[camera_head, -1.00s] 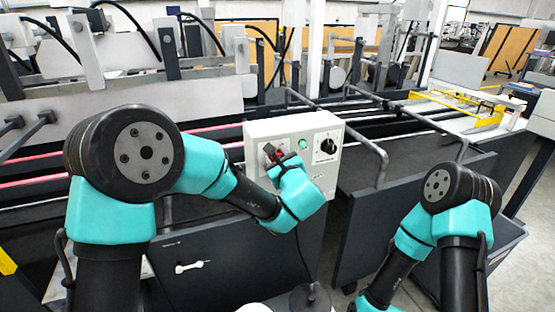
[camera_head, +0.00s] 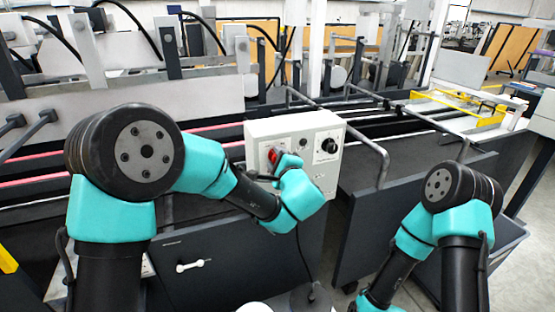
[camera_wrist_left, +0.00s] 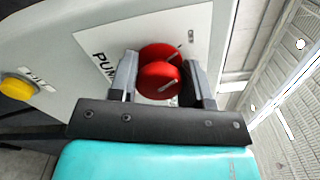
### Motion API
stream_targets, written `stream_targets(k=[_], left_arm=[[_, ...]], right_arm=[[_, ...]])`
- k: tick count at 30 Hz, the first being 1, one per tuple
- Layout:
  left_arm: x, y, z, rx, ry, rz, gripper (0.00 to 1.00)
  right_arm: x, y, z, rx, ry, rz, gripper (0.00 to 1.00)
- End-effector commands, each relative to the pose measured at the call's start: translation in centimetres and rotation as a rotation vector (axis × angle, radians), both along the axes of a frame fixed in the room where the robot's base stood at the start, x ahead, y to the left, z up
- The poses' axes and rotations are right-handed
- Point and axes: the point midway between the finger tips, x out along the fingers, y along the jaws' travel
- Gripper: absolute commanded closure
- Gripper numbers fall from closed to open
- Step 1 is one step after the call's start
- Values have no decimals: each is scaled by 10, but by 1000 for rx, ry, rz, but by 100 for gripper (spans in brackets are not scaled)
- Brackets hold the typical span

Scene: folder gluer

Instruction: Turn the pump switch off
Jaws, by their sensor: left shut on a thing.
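The pump switch is a red round knob (camera_head: 271,155) on the front of a light grey control box (camera_head: 325,165). In the left wrist view the red knob (camera_wrist_left: 157,82) sits between my left gripper's fingers, in front of a white plate (camera_wrist_left: 92,42) with partly hidden lettering starting "PUM". A pale line marks the knob's face. My left gripper (camera_head: 276,161) is shut on the knob. A small lamp (camera_head: 303,143) right of the knob looks grey and unlit. My right arm is at the lower right; its gripper is out of view.
A black dial (camera_head: 328,146) sits right of the lamp on the box. A yellow button (camera_wrist_left: 18,88) shows in the left wrist view. A bent grey rail (camera_head: 384,165) stands right of the box. The dark machine front (camera_head: 230,255) lies below.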

Motion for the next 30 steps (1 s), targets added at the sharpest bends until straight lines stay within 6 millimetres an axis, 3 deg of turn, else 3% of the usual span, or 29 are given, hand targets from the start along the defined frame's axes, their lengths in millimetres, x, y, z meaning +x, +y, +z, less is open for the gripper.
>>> stream_targets(k=[18, 19, 26, 30], left_arm=[[0, 0, -1, -53, -20, -1, 79], [0, 0, -1, -53, -20, -1, 53], [0, 0, 0, -52, -20, 0, 31], [0, 0, 0, -52, -20, 0, 31]], right_arm=[[0, 0, 0, 0, 0, 0, 100], [0, 0, 0, 0, 0, 0, 100], [0, 0, 0, 0, 0, 0, 100], [0, 0, 0, 0, 0, 0, 100]])
